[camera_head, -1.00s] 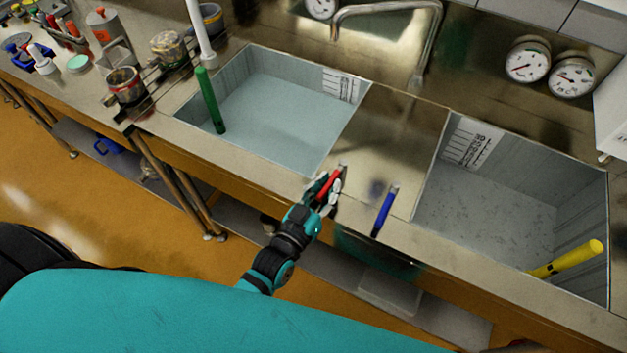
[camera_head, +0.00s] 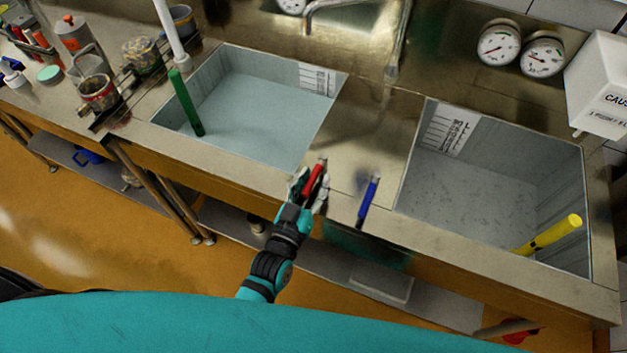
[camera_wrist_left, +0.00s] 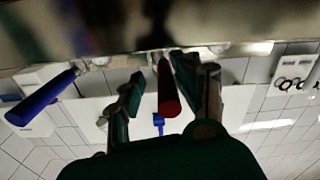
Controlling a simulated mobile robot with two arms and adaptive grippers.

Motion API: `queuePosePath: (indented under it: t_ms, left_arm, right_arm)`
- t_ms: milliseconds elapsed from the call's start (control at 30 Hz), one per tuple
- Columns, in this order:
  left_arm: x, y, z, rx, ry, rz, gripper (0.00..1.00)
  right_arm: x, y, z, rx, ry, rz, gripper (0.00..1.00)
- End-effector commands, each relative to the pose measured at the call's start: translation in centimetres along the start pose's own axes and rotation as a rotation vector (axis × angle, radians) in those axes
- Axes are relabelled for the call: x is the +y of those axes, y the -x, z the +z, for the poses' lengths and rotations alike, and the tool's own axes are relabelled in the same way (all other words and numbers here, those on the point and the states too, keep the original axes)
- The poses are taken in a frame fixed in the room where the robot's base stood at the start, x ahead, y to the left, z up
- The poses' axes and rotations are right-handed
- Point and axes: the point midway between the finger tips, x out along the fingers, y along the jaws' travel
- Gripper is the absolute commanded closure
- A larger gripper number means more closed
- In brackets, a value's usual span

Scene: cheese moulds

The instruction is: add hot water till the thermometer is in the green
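The red lever (camera_head: 314,179) sticks out at the counter's front edge between the two basins. My left gripper (camera_head: 307,189) is at it, open, with one finger on each side. In the left wrist view the red lever (camera_wrist_left: 168,88) lies between the fingers, close to the right one, with a gap to the left one. A blue lever (camera_head: 368,200) is to its right. Two round dials (camera_head: 499,45) (camera_head: 543,55) hang on the back wall; their needles are too small to read surely. The left basin (camera_head: 255,110) holds pale water. My right gripper is out of view.
A bent metal spout (camera_head: 395,60) is on the back wall. A green rod (camera_head: 186,103) stands in the left basin; a yellow rod (camera_head: 550,234) leans in the right basin (camera_head: 470,190). Pots and tools crowd the left counter. A white box (camera_head: 603,85) hangs at right.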

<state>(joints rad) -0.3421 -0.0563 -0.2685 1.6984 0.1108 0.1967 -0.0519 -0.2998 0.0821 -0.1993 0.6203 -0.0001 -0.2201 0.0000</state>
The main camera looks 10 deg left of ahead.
Motion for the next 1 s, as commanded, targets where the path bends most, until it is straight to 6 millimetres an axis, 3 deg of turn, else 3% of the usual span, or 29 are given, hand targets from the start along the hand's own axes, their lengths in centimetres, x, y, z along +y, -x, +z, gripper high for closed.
queuePosePath:
  t_ms: [367, 800, 1000]
  left_arm:
    - [-0.2, 0.7, 0.3, -0.006, -0.001, -0.002, 0.60]
    - [-0.2, 9.2, 0.3, -0.009, -0.001, -0.003, 0.60]
    - [-0.3, 11.6, 0.2, -0.008, -0.001, -0.003, 0.60]
  right_arm:
    - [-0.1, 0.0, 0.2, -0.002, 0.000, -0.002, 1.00]
    - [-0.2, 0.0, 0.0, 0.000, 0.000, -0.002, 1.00]
    - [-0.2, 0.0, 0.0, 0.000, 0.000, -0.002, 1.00]
